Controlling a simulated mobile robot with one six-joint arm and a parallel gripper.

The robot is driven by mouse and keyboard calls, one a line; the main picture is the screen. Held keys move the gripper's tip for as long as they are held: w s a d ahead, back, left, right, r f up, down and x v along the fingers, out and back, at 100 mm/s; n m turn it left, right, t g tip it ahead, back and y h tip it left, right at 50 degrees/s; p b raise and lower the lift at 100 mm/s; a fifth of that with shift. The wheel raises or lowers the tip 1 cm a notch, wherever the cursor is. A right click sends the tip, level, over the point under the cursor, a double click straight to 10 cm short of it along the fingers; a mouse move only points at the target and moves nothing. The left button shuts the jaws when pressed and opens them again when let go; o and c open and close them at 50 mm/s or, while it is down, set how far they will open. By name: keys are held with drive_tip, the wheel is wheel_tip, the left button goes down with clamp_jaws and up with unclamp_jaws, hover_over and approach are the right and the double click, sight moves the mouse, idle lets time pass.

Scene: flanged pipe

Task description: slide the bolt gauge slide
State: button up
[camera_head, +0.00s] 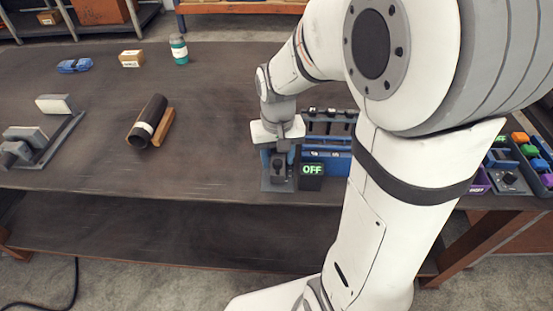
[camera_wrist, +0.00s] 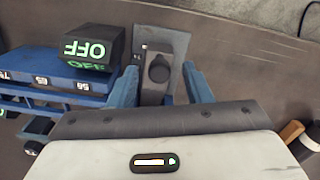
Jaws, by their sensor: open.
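The bolt gauge (camera_head: 334,160) is a blue railed body on the table beside my gripper. In the wrist view, its blue bars (camera_wrist: 50,72) carry small white numbers at the left. I cannot tell which part is its slide. A dark box reading OFF in green (camera_head: 311,171) stands at its front; it also shows in the wrist view (camera_wrist: 92,47). My gripper (camera_head: 278,150) points down over a dark knob on a grey plate (camera_head: 276,184). In the wrist view, its blue fingers (camera_wrist: 160,88) are open, one on each side of the knob (camera_wrist: 159,69). Contact is unclear.
A dark pipe on a wooden piece (camera_head: 148,122) lies left of my gripper. A grey fixture (camera_head: 40,135) stands at far left, and a bin of coloured parts (camera_head: 525,150) at right. The table between pipe and gripper is clear; its front edge is close.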

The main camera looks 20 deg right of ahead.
drive_tip(key=shift+r, duration=3.2)
drive_tip(key=shift+s, duration=0.1)
